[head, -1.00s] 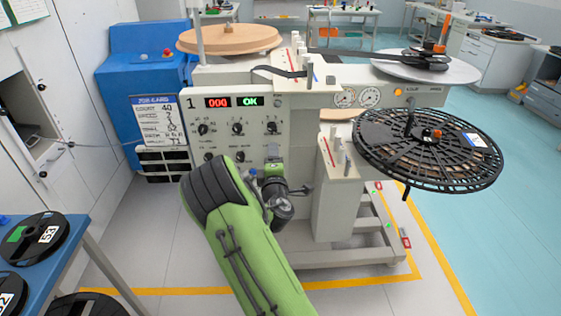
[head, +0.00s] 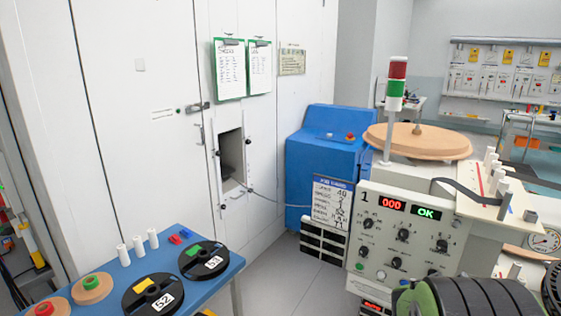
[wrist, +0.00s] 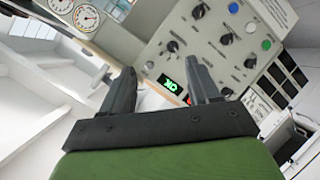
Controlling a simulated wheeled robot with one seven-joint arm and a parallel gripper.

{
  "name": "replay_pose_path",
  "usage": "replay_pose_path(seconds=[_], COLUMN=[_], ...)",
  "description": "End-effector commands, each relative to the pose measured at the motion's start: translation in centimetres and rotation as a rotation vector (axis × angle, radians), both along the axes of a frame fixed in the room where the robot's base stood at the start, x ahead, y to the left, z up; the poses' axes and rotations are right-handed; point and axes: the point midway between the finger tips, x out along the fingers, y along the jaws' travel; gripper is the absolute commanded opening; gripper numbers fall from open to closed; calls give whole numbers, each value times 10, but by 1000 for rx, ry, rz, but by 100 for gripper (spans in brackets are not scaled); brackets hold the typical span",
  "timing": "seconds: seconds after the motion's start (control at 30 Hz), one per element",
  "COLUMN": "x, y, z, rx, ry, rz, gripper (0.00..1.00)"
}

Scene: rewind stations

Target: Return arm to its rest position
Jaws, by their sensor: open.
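My gripper (wrist: 160,88) shows in the wrist view with its two dark fingers apart and nothing between them. Beyond the fingers is the control panel of the rewind station, tilted in that view, with knobs, a green button and a lit green display. In the head view, part of my green and black arm shows at the bottom right, in front of the station; my gripper itself is out of that view. The station's panel (head: 403,240) reads 1, a red 000 and a green OK.
A blue table (head: 215,285) at the lower left holds black reels (head: 153,296), tan discs and white pegs. A blue cabinet (head: 325,165) stands behind the station. A white wall with an open hatch (head: 232,160) is at the left. Grey floor lies between table and station.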

Motion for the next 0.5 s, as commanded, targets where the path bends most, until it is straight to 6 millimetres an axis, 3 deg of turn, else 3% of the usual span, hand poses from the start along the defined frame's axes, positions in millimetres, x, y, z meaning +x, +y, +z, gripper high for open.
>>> replay_pose_path(seconds=[0.03, 0.17, 0.3, 0.4, 0.5], x=[-15, -60, -130, -184, -224], y=[20, 88, 169, 211, 233], z=[26, 57, 90, 104, 107], rx=[140, 485, 742, 829, 857], ry=[-29, -11, 95, 195, 274], rz=[-14, 1, 76, 127, 153], gripper=[61, 61, 61, 61, 61])
